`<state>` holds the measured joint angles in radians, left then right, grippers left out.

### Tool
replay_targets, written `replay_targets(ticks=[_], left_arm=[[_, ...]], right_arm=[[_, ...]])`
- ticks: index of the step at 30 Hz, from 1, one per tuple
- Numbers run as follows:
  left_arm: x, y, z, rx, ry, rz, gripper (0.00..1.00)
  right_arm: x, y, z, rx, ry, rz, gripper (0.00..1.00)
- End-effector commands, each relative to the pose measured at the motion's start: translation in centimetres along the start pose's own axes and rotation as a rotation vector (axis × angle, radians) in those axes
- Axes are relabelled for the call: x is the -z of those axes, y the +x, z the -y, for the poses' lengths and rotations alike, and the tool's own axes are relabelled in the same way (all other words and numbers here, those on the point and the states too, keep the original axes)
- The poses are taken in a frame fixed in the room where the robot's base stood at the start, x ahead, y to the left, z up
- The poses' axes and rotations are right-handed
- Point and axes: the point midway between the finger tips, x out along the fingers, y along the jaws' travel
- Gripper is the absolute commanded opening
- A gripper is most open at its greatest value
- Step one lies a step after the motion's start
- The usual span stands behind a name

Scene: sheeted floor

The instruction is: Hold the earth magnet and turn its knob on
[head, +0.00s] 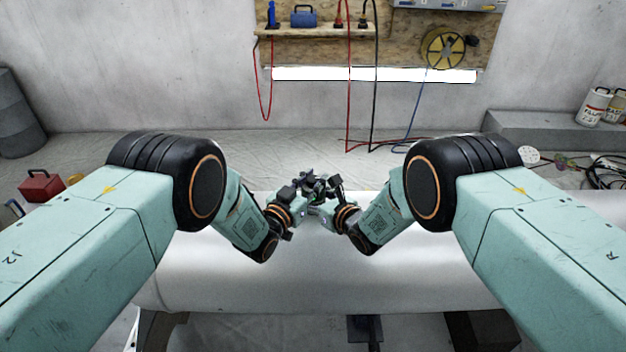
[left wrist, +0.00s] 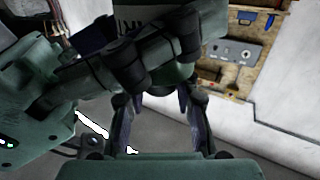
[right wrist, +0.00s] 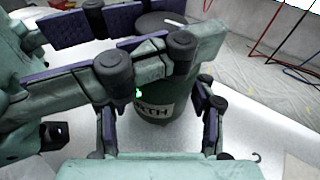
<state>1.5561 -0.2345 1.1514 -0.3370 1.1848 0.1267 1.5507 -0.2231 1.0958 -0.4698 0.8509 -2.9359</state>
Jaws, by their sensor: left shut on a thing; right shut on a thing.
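The earth magnet is a dark green round body with a pale label; it shows in the right wrist view (right wrist: 152,110), partly covered by gripper links. In the left wrist view its label (left wrist: 135,14) is at the top edge. My left gripper (head: 309,184) and my right gripper (head: 326,187) meet closely above the white pipe in the head view. The right fingers (right wrist: 160,128) stand on both sides of the body. The left fingers (left wrist: 160,110) also close on the magnet; their exact contact is hidden. I cannot make out the knob or its setting.
A large white pipe (head: 220,270) lies across in front of me on dark supports. Behind it are a sheeted floor, a wall with a wooden shelf (head: 300,33), hanging red and black cables and a yellow reel (head: 444,48). A red box (head: 41,187) stands left.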

Motion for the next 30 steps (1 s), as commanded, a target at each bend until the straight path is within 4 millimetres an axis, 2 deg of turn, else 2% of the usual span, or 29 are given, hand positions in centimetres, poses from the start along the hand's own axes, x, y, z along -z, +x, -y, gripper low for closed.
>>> replay_targets(ticks=[13,14,15,22,30], left_arm=[[0.06,0.02,0.08,-0.045,0.000,-0.001,0.00],[0.06,0.02,0.07,-0.045,0.000,-0.001,0.32],[0.06,0.02,0.07,-0.045,0.000,-0.001,0.35],[0.04,0.01,0.05,-0.045,0.000,-0.001,0.54],[0.01,-0.01,0.02,-0.046,0.000,0.000,0.54]], right_arm=[[-0.13,0.04,-0.06,-0.001,-0.001,0.003,0.11],[-0.12,0.03,-0.06,-0.001,-0.001,0.003,0.11],[-0.12,0.03,-0.06,-0.001,-0.001,0.003,0.11],[-0.12,0.03,-0.04,-0.001,-0.001,0.003,0.11],[-0.11,0.03,-0.03,-0.001,-0.001,0.002,0.11]])
